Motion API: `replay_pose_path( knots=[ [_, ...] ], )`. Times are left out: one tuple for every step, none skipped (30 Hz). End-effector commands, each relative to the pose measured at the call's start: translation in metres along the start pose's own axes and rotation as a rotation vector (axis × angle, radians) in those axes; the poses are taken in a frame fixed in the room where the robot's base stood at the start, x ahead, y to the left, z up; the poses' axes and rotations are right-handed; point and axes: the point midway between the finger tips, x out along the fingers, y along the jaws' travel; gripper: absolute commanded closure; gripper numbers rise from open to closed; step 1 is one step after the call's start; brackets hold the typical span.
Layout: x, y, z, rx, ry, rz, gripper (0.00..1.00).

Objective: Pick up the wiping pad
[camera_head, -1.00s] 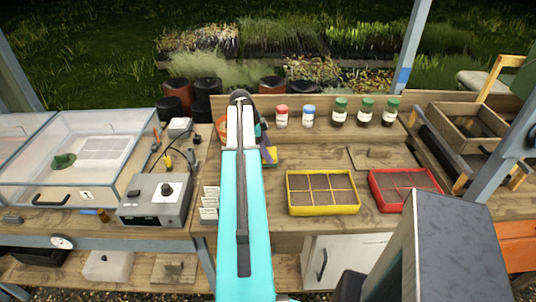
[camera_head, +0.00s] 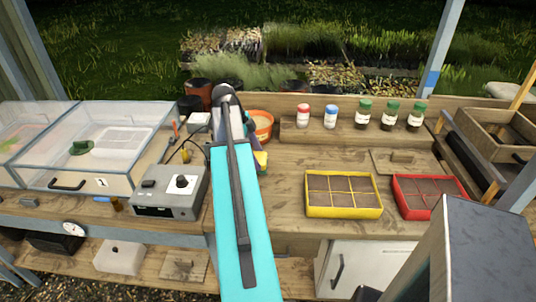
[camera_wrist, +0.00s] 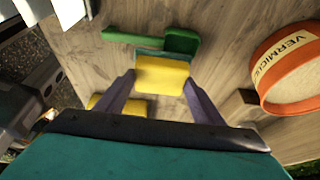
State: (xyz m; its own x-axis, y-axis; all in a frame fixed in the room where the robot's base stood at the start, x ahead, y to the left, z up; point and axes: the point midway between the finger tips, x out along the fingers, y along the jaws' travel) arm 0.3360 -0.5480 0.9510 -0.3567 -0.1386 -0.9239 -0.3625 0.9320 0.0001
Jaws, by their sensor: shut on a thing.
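The wiping pad (camera_wrist: 162,75), yellow with a teal strip along its far edge, sits between the two fingers of my gripper (camera_wrist: 158,80) in the wrist view. The gripper is shut on it. The wood behind it shows, but I cannot tell how high the pad is. In the head view my arm hides most of the gripper, and a bit of yellow shows beside the arm. A second yellow piece (camera_wrist: 132,106) lies partly hidden behind my gripper in the wrist view.
A green handled tool (camera_wrist: 182,41) lies just beyond the pad. An orange-banded vermiculite tub (camera_head: 262,123) stands to the right. Several jars line the back shelf. Yellow (camera_head: 343,208) and red (camera_head: 403,212) seed trays stand right; a grey control box (camera_head: 170,193) stands left.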

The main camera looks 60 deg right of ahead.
Motion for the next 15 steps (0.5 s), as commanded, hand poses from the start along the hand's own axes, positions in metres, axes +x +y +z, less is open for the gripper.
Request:
replay_pose_path(
  knots=[
    [-0.0016, 0.0042, 0.0049, -0.001, 0.0, -0.002, 0.6],
    [-0.0029, 0.0059, 0.0068, -0.001, 0.0, -0.002, 0.6],
    [-0.0043, 0.0078, 0.0088, 0.0, 0.0, -0.001, 0.6],
    [-0.0052, 0.009, 0.0099, 0.0, 0.0, -0.001, 0.6],
    [-0.0058, 0.01, 0.0109, 0.0, 0.0, 0.0, 0.6],
    [-0.0066, 0.011, 0.0119, 0.0, 0.0, 0.0, 0.6],
    [-0.0071, 0.0116, 0.0125, 0.0, 0.0, 0.0, 0.6],
    [-0.0075, 0.0119, 0.013, 0.0, 0.0, 0.0, 0.6],
    [-0.0078, 0.0122, 0.0134, 0.0, 0.0, 0.0, 0.6],
    [-0.008, 0.0124, 0.0135, 0.0, 0.0, 0.0, 0.6],
    [-0.0081, 0.0124, 0.0136, 0.0, 0.0, 0.0, 0.6],
    [-0.0082, 0.0124, 0.0136, 0.0, 0.0, 0.0, 0.6],
    [-0.0082, 0.0123, 0.0136, 0.0, 0.0, 0.0, 0.6],
    [-0.0082, 0.0123, 0.0136, 0.0, 0.0, 0.0, 0.6],
    [-0.0082, 0.0122, 0.0136, 0.0, 0.0, 0.0, 0.6]
  ],
)
